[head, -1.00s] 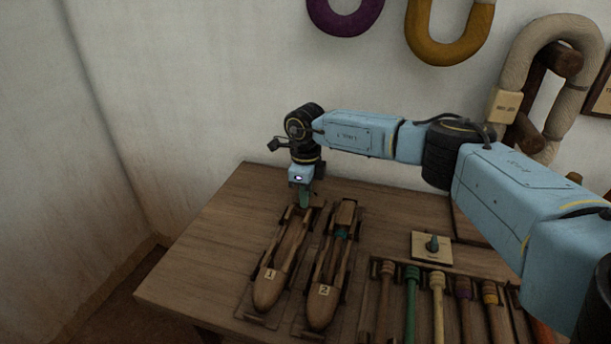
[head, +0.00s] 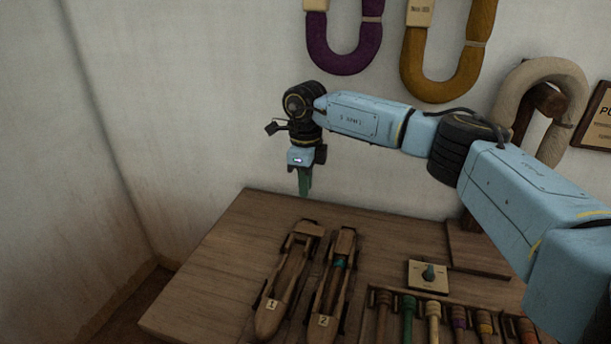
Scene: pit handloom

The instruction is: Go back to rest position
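My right arm comes in from the right, and its gripper (head: 304,188) points down above the back of the wooden table, clear of the shuttles below it. Its green fingers look close together, but I cannot tell whether they are fully shut; nothing shows hanging from them. Shuttle 1 (head: 272,311) and shuttle 2 (head: 325,308) lie side by side on the table (head: 210,290). Shuttle 2 has a teal piece inside. My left gripper is not in view.
A rack of several coloured-headed sticks (head: 433,310) is at the front right. Purple (head: 345,55) and mustard (head: 440,85) yarn hanks hang on the wall. The table's left part is bare.

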